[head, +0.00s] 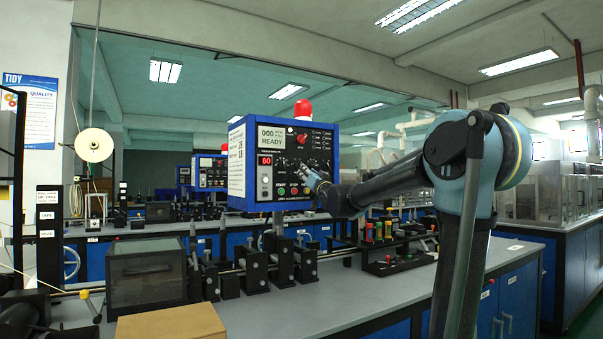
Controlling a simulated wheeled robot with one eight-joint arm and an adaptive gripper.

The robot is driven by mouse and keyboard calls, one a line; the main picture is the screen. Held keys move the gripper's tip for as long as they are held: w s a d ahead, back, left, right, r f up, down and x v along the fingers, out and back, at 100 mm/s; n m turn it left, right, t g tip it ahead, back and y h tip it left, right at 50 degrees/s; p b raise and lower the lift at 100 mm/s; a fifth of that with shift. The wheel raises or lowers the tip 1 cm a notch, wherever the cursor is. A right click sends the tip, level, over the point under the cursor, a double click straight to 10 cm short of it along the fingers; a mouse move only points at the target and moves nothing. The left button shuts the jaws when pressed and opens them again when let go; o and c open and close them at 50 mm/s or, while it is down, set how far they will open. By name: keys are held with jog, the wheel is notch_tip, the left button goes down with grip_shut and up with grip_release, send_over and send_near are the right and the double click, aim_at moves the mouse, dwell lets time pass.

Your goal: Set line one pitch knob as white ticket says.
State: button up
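The blue control box (333,200) with a dark panel face stands above the bench. Its pale screen (270,138) reads "000" and "READY", and a small red display (265,160) seems to read 60. A white ticket (236,162) is on the box's left side; its writing is too small to read surely. Small dark knobs (283,163) sit mid-panel; I cannot tell which is the pitch knob. My gripper (306,172) is at the panel's lower right, in front of the knobs and hiding part of them. I cannot tell whether it touches one.
A red lamp (302,109) tops the box. Black line blocks (255,268), a dark clear-sided box (147,272) and a cardboard box (172,322) stand on the grey bench. A rack of coloured parts (395,255) is below my arm. A similar blue box (209,172) stands farther back.

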aim_at(299, 165)
jog(key=x, duration=0.7)
jog(key=shift+w+a, duration=0.1)
grip_shut()
